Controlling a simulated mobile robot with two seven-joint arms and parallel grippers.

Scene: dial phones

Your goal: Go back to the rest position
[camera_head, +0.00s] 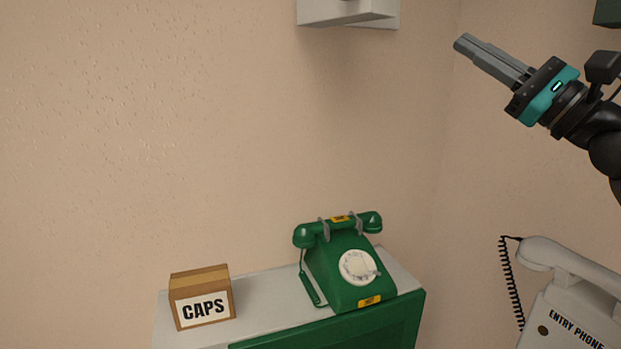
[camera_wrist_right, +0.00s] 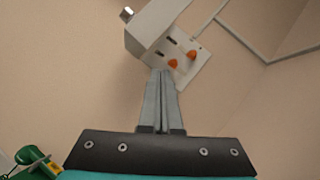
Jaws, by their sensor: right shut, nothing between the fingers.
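My right gripper (camera_head: 463,44) is raised at the upper right in the head view, its fingers pointing up and left. Its grey fingers are shut together with nothing between them. In the right wrist view the shut fingers (camera_wrist_right: 165,75) point at a white wall box (camera_wrist_right: 160,28) with two orange parts on its face; I cannot tell how far apart they are. My left gripper is in neither view.
A green dial phone (camera_head: 345,262), handset on its cradle, stands on a cabinet (camera_head: 270,288) beside a CAPS box (camera_head: 201,297). A white entry phone (camera_head: 575,300) with a coiled cord is at lower right. A pale fixture (camera_head: 348,12) hangs above. Open air lies between.

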